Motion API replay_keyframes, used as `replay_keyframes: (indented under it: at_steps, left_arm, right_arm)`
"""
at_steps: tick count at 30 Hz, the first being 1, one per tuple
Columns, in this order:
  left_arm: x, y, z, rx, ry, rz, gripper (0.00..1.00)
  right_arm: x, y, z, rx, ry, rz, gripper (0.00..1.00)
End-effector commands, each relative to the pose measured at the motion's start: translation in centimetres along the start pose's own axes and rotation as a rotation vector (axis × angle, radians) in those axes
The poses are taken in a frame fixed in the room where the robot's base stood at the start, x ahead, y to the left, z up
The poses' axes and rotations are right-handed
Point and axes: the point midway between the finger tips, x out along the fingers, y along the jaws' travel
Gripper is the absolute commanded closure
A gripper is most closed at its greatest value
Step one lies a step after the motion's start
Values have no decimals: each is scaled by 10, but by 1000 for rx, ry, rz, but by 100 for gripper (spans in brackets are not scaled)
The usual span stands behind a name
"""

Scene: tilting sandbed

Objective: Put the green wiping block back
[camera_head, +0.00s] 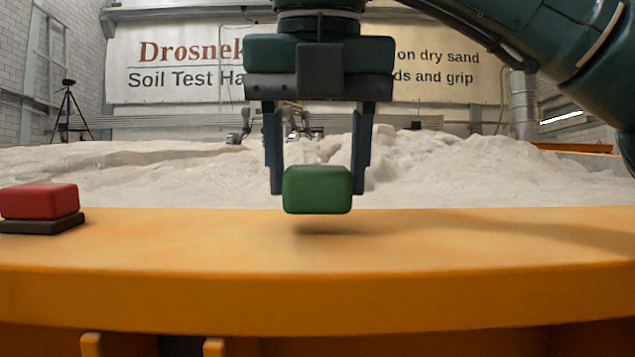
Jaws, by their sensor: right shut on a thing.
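The green wiping block (317,190) is a rounded green box between the two fingers of my right gripper (317,188). The gripper points straight down and is shut on the block. The block hangs level a little above the orange ledge (317,290), with a soft shadow on the ledge below it. The block's underside and back are hidden. My left gripper is not in view.
A red block (39,200) rests on a dark flat base (42,225) at the left of the ledge. The ledge is clear from there to the right edge. Pale sand (150,175) lies heaped behind it. Far back stand a banner (180,85) and a tripod (69,105).

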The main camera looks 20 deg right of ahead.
Motion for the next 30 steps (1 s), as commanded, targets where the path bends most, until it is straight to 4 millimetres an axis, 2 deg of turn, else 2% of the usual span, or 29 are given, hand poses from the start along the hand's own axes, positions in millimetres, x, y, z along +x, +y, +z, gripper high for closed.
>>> replay_keyframes:
  at_steps: [3, 11, 12, 19, 20, 30]
  left_arm:
    - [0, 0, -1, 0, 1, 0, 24]
    - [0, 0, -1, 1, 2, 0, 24]
    - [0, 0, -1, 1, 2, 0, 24]
    - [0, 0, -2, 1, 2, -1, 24]
    - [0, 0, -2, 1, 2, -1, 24]
    - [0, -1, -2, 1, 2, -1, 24]
  right_arm:
    - [14, 0, -5, -3, 4, -1, 71]
    - [17, 0, -7, 0, 1, 0, 71]
    - [17, 0, -7, 0, 2, -1, 46]
    - [17, 0, -7, 0, 1, -1, 27]
    - [17, 0, -7, 0, 1, -1, 24]
    - [17, 0, -7, 0, 1, 0, 24]
